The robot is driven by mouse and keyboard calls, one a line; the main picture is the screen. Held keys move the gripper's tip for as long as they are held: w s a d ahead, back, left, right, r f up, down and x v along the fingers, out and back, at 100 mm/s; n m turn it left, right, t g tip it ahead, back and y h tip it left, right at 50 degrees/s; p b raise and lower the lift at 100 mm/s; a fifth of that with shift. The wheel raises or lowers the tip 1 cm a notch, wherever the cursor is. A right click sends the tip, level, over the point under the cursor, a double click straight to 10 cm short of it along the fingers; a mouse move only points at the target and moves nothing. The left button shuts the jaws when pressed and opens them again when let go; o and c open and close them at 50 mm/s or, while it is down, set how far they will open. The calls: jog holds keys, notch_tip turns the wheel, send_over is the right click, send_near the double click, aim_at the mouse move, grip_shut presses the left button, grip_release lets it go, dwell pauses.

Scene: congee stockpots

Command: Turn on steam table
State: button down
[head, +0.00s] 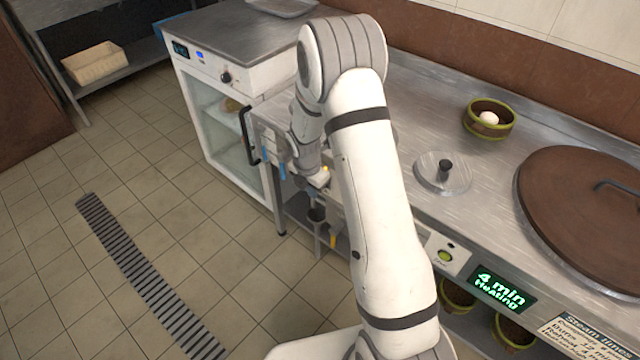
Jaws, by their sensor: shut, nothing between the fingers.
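The steam table (400,100) is a long steel counter along the wall. Its front panel has a green-lit button (446,256) and a display (502,289) reading "4 min Heating". A brown round lid (585,210) with a blue handle and a small steel lid (442,172) with a black knob lie on top. My gripper (317,208) is small in the picture, at the counter's front edge, left of the button and apart from it. It is shut and empty. My arm covers part of the counter front.
A glass-fronted cabinet (222,125) with a knob and black handle stands at the left. A green-rimmed bowl (489,118) holds a white round item. A tan bin (95,63) sits on a low shelf. The tiled floor is clear around a drain grate (150,280).

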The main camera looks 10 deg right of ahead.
notch_tip(320, 180, up, 9)
jog(key=s+a, duration=0.1)
jog(key=a, duration=0.1)
jog(key=shift+s+a+r+p, duration=0.2)
jog(key=shift+s+a+p, duration=0.15)
jog(key=shift+s+p, duration=0.1)
jog(key=s+d+r+m+p, duration=0.2)
jog(key=s+r+m, duration=0.35)
jog(key=r, duration=0.35)
jog(key=s+d+r+m+p, duration=0.1)
jog(key=s+r+m+p, duration=0.2)
jog(key=s+r+m, duration=0.5)
jog(key=s+d+r+m+t+y+p, duration=0.1)
jog(key=s+r+m+p, duration=0.2)
jog(key=s+r+m, duration=0.7)
jog(key=shift+s+r+m+t, duration=0.4)
jog(key=shift+s+m, duration=0.45)
jog(key=shift+s, duration=0.15)
